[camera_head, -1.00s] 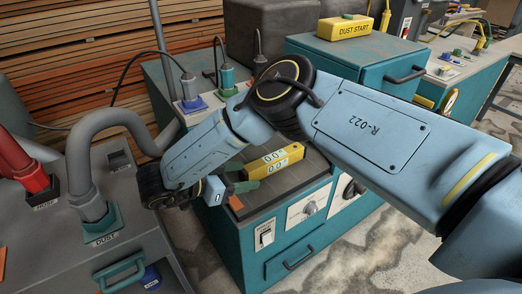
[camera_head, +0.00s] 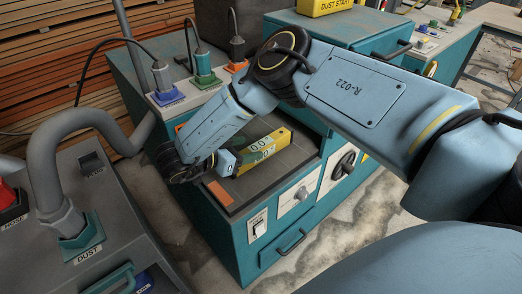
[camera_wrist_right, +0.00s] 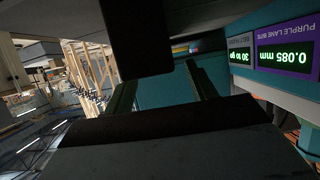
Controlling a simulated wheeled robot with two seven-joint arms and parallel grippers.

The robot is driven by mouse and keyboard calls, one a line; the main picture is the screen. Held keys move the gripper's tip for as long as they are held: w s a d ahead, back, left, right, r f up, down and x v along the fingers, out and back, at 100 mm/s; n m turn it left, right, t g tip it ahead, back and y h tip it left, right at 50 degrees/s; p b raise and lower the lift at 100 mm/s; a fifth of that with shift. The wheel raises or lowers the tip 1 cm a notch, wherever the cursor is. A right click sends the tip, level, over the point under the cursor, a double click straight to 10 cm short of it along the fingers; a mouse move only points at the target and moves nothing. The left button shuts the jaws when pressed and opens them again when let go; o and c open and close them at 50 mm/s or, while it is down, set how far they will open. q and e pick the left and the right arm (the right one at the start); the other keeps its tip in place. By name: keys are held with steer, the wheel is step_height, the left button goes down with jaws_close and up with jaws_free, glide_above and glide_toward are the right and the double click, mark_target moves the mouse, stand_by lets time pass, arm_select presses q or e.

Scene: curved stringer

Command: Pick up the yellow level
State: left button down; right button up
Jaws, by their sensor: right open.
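The yellow level (camera_head: 271,146) lies on the dark top of the teal cabinet in the head view, with digits showing on its side. My right gripper (camera_head: 236,163) is open at the left end of the level, its fingers pointing toward it. I cannot tell whether that end sits between the fingers. In the right wrist view, the two dark fingers of my right gripper (camera_wrist_right: 160,88) stand apart, and I cannot make out the level there. My left gripper is not in view.
The teal cabinet (camera_head: 232,238) has plugs and cables (camera_head: 203,62) along its back left. A grey machine with a dust hose (camera_head: 75,118) stands at the left. A yellow dust start box (camera_head: 330,6) is at the back. Lit displays (camera_wrist_right: 284,55) show in the wrist view.

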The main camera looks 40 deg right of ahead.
mark_target(260, 145)
steer(key=x, duration=0.4)
steer(key=shift+r, duration=0.1)
steer(key=shift+d, duration=0.3)
steer(key=c, duration=1.1)
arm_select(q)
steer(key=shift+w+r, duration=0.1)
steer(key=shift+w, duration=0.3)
arm_select(e)
jaws_close()
